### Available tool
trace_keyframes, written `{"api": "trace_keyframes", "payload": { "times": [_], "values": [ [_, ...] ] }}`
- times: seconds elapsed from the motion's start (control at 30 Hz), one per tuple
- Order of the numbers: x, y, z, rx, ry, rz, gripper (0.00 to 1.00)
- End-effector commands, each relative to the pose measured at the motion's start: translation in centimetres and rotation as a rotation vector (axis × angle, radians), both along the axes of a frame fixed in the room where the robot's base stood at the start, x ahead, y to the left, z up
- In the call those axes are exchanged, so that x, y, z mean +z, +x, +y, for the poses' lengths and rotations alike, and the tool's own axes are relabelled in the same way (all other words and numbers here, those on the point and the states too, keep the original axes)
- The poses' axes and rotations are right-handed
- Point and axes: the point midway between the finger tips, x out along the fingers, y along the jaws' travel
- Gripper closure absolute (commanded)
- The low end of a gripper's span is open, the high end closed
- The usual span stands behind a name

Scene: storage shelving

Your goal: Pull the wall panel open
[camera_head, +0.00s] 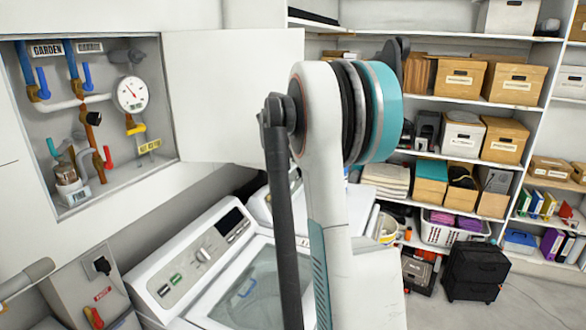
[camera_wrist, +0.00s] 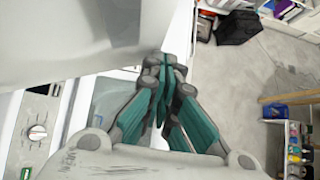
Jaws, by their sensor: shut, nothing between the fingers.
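The white wall panel (camera_head: 230,95) stands swung open, out to the right of its wall recess. The recess (camera_head: 105,168) shows its pipes, a round gauge and coloured valve handles. In the wrist view, a pale grey surface at upper left, probably the panel (camera_wrist: 75,35), lies beside my gripper (camera_wrist: 163,85). My gripper's teal fingers are together with nothing between them. I cannot tell whether they touch the panel. In the head view my arm covers the middle, and my gripper is hidden.
A white washing machine (camera_head: 180,275) stands below the recess, left of my arm. Shelves with cardboard boxes (camera_head: 515,83) fill the right side. A black case (camera_head: 475,270) stands on the floor at right. Grey floor (camera_wrist: 240,85) is clear in the wrist view.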

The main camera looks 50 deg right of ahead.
Motion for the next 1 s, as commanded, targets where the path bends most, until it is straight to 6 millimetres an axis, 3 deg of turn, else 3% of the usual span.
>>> {"api": "trace_keyframes", "payload": {
  "times": [0.2,0.4,1.0],
  "values": [
    [0.0,1.9,-2.7,0.0,0.0,-0.001,1.0],
    [0.0,2.7,-3.9,0.001,0.0,-0.001,1.0],
    [0.0,2.9,-4.0,0.001,0.0,-0.001,1.0]
  ]
}}
